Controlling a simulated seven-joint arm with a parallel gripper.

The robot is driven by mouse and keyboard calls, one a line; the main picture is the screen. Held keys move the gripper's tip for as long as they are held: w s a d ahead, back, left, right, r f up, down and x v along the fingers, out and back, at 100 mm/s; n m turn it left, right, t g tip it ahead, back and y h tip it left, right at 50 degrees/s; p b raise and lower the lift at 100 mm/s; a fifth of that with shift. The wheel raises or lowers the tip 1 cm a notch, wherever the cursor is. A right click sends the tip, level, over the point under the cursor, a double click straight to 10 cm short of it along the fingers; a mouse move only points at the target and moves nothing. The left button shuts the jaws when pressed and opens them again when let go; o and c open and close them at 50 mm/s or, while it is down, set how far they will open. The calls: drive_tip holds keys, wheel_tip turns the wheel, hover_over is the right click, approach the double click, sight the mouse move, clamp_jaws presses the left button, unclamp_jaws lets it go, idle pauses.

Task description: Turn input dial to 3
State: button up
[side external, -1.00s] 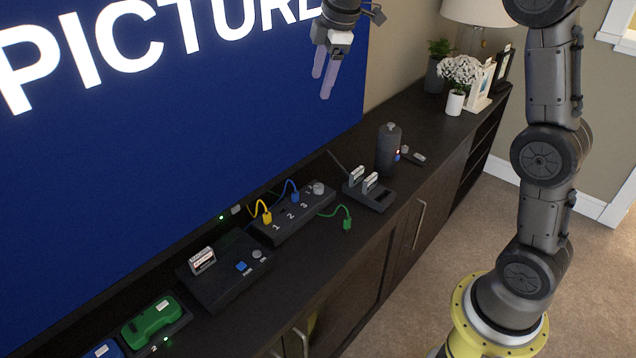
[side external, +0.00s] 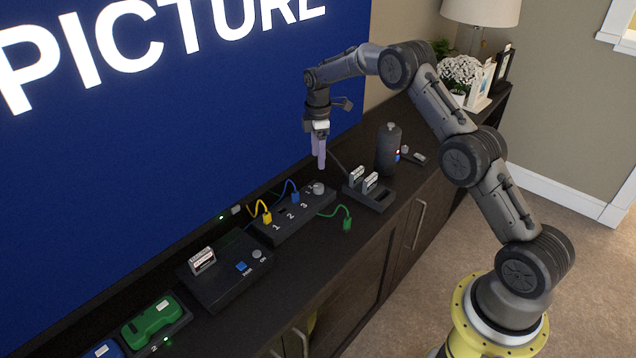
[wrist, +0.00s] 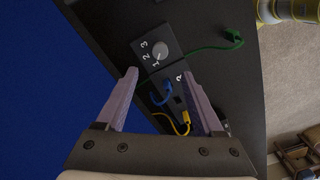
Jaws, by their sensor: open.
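The input dial (side external: 318,188) is a light grey round knob on the right end of a black switch box (side external: 290,227). The box carries a yellow and a blue plug beside large white numbers. In the wrist view the dial (wrist: 160,50) has 1, 2 and 3 printed around its left side; its pointer seems to face the 1, but is small. My gripper (side external: 319,160) points down above the dial, apart from it. Its pale purple fingers (wrist: 161,75) are open and empty, with the dial just beyond the fingertips in the wrist view.
A green cable's plug (side external: 347,222) lies loose on the dark cabinet. A cartridge holder (side external: 369,199) and a dark cylinder (side external: 388,150) stand right of the box. A black console (side external: 225,272) is at left. The blue screen (side external: 180,140) rises behind.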

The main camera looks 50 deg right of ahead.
sight(318, 186)
wheel_tip(318, 186, down, 11)
drive_tip(key=shift+r, duration=0.2)
idle(0.3)
clamp_jaws()
